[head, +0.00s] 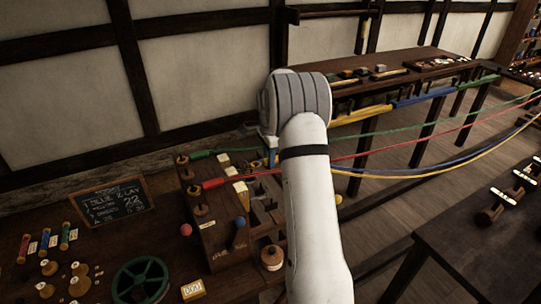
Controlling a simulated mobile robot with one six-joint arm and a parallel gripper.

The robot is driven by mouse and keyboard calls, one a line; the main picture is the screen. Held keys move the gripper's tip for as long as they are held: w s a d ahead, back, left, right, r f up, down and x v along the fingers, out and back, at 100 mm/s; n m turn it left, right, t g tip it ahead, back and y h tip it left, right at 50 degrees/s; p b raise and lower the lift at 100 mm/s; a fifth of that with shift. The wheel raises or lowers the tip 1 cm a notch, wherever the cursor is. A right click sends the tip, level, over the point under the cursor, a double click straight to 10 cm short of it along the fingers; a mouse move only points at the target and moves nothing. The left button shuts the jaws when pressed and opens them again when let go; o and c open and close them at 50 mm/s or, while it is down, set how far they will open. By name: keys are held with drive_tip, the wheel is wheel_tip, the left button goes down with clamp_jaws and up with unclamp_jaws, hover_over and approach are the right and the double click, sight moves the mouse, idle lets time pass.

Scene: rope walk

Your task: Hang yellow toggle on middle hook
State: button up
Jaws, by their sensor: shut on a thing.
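My gripper (270,151) is mostly hidden by my wrist and forearm, with only a small part showing at their left. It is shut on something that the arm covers. The yellow toggle does not show. A yellow rope (400,175) runs in from the right and passes behind my forearm. Wooden pegs stand in a row on the block at the left, among them a rear one (182,160), a further one (194,189) and a front one (200,210). A green toggle (201,155) lies by the rear peg, and a red toggle (213,183) lies by a peg nearer the front.
Green (400,129), red (410,145) and blue (420,166) ropes stretch across the right. The near bench holds a chalkboard (114,202), a green wheel (140,281) and several spools. A dark table (460,255) stands at the right, with open floor between.

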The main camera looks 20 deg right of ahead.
drive_tip(key=shift+s+f+b, duration=0.1)
drive_tip(key=shift+f+b, duration=1.65)
drive_tip(key=shift+f, duration=1.2)
drive_tip(key=o, duration=0.9)
drive_tip(key=shift+r+p, duration=2.25)
drive_tip(key=shift+r, duration=1.7)
